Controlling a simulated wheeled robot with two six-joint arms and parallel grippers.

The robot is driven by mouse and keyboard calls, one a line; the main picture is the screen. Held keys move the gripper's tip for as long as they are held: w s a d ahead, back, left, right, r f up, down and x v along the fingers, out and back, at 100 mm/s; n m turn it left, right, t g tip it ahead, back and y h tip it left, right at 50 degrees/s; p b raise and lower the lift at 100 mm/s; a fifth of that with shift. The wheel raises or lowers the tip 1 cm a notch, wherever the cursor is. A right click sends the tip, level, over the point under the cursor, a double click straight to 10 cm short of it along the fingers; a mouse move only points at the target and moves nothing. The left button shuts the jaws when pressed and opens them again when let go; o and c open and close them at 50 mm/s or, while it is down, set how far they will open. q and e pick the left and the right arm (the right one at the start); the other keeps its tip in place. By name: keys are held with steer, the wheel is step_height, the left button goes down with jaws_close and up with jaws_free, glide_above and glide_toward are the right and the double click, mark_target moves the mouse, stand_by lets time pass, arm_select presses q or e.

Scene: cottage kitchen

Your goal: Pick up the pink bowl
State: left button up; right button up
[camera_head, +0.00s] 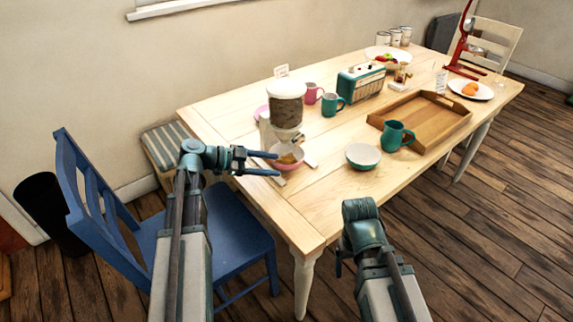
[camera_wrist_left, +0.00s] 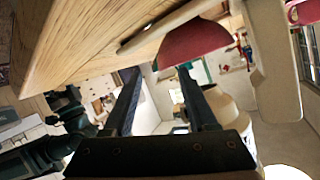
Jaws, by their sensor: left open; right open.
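The pink bowl (camera_head: 291,163) stands on the table under the spout of a cereal dispenser (camera_head: 287,105), with something tan inside it. In the left wrist view the bowl (camera_wrist_left: 195,42) shows its pink-red outer side, just beyond the tip of the right-hand finger. My left gripper (camera_head: 278,164) is open and empty, level at the table's near left edge, its fingertips close to the bowl's left side. I cannot tell whether a finger touches it. My right gripper (camera_head: 341,262) is open, mostly hidden behind its own wrist, off the table's front edge and away from the bowl.
A teal-and-white bowl (camera_head: 363,157) and a teal jug (camera_head: 396,136) stand to the right. A wooden tray (camera_head: 425,112), mugs (camera_head: 332,104) and a radio (camera_head: 361,82) lie beyond. A blue chair (camera_head: 235,225) stands below my left arm. The table's front corner is clear.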

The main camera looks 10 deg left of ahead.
mark_target(282, 166)
arm_select(q)
steer(key=shift+w+d+f, duration=0.25)
steer(key=shift+w+d, duration=0.05)
steer(key=shift+d, duration=0.25)
steer(key=shift+b+x, duration=1.15)
steer(key=shift+x, duration=1.5)
steer(key=shift+a, duration=0.1)
jaws_close()
